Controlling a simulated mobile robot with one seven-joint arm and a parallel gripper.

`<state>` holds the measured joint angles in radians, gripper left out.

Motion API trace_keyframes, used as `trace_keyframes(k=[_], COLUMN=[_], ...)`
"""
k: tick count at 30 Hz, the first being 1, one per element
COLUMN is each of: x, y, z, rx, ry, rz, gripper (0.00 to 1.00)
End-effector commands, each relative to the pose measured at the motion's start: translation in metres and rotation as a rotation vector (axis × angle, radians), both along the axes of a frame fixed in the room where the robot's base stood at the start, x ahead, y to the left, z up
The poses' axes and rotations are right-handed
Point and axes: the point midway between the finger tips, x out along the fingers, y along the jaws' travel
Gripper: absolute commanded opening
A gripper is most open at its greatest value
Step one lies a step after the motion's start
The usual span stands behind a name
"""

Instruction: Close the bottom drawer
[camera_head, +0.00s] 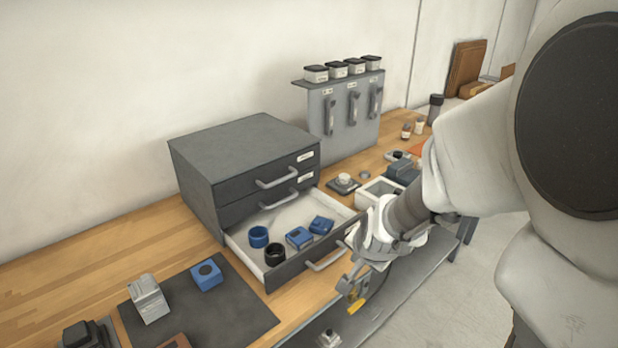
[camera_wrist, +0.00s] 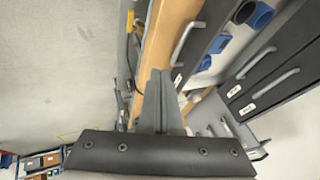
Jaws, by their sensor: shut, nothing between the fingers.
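The grey drawer cabinet (camera_head: 243,160) stands on the wooden bench. Its bottom drawer (camera_head: 285,277) is pulled out, with a bar handle (camera_head: 328,258) on its dark front. Inside lie a blue ring (camera_head: 259,237), a black ring (camera_head: 275,253) and two blue blocks (camera_head: 299,238). The drawers above it are shut. My gripper (camera_head: 352,288) is shut and empty, just in front of the drawer front's right end and over the bench edge. In the wrist view my fingers (camera_wrist: 160,82) are together beside the drawer front (camera_wrist: 203,35) and its handle (camera_wrist: 184,44); contact cannot be told.
A dark mat (camera_head: 235,308) with a blue block (camera_head: 206,275) and a grey block (camera_head: 148,298) lies left of the drawer. A white open box (camera_head: 380,192) and small parts stand to the right, near my arm. A lower shelf (camera_head: 385,305) runs below the bench.

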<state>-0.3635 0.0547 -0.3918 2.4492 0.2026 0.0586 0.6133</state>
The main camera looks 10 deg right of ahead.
Motion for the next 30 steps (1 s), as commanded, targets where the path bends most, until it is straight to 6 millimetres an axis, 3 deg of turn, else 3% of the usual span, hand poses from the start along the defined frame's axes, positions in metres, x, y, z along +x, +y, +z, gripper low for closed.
trace_keyframes(k=[11,28,30], x=[0.013,0.057,0.066], y=[-0.002,-0.004,0.005], z=[-0.026,-0.094,-0.087], rx=[0.0,0.0,-0.001], ry=[-0.001,0.001,0.001], rz=[-0.01,-0.009,-0.002], gripper=[0.0,0.0,0.0])
